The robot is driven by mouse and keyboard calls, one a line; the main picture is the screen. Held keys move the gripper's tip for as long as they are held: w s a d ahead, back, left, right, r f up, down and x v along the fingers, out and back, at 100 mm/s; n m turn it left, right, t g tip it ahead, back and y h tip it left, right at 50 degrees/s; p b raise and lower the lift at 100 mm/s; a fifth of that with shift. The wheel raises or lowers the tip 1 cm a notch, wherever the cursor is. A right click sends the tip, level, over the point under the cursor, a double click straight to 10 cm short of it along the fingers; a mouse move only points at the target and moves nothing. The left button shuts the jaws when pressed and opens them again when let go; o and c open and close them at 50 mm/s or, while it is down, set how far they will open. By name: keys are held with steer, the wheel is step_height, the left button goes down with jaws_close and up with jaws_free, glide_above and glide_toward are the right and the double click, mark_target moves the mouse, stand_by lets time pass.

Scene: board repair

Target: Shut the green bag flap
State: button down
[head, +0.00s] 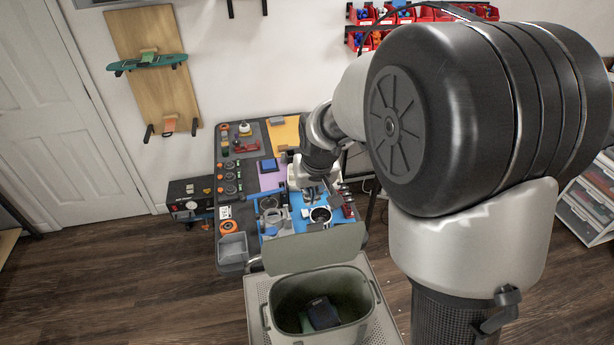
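The grey-green bag (369,328) stands on a light perforated surface at the bottom centre, with its mouth open. Its flap (314,254) stands up along the far rim. A dark blue item (322,312) lies inside the bag, and a small green item (304,322) is beside it. My gripper (314,194) is over the workbench, beyond the flap and apart from it. It is too small and partly hidden to show whether its fingers are open or shut.
The workbench (222,212) behind the bag is crowded with wheels, parts and a blue mat (298,222). The perforated stand (260,293) bears the bag. Open wood floor (130,290) lies to the left.

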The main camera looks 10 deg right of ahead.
steer(key=f, duration=0.1)
steer(key=s+f, duration=0.2)
steer(key=shift+s+f, duration=0.25)
steer(key=shift+f, duration=0.15)
steer(key=shift+f+b, duration=0.1)
steer(key=shift+b, duration=0.3)
